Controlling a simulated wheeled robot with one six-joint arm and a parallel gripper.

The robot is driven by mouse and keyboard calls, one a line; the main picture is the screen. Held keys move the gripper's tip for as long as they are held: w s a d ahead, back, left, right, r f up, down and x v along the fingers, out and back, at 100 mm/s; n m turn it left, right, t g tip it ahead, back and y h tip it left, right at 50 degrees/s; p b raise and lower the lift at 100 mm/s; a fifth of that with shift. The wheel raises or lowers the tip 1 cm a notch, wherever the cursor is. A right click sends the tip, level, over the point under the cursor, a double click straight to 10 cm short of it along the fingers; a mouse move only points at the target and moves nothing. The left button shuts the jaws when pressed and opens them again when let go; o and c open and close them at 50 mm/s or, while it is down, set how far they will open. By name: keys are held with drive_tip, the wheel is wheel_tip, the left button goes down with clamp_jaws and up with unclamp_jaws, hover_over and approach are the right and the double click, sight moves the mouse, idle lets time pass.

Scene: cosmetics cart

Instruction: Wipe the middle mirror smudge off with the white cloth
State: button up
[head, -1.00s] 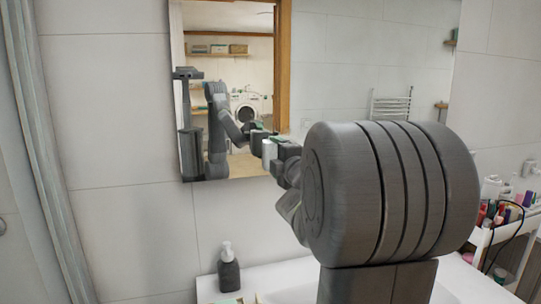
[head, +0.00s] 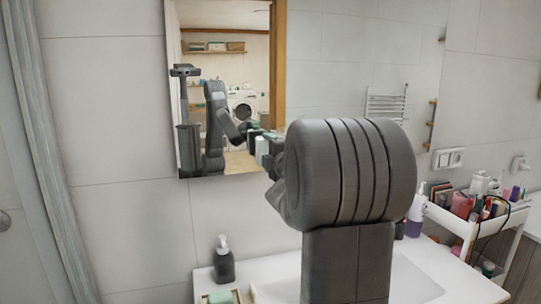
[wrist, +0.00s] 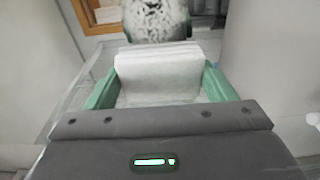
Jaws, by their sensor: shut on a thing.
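My gripper (wrist: 158,88) is shut on the folded white cloth (wrist: 157,64), which sits between its green fingers in the wrist view. Just beyond the cloth, a mottled grey-white smudge (wrist: 155,18) shows at the top middle; the cloth hides its lower edge. I cannot tell whether cloth and mirror touch. In the head view the mirror (head: 325,50) hangs on the tiled wall and reflects my arm. My own arm covers the mirror's lower middle and most of my gripper there. No other smudge can be made out in the head view.
A dark soap dispenser (head: 224,262) stands on the white washstand top (head: 425,270), with a green-topped item (head: 220,298) in front. A white cart (head: 462,226) crowded with cosmetics and a dark cable is at the right.

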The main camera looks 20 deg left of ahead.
drive_tip(key=shift+w+a, duration=0.1)
drive_tip(key=shift+a, duration=0.25)
drive_tip(key=shift+w, duration=0.1)
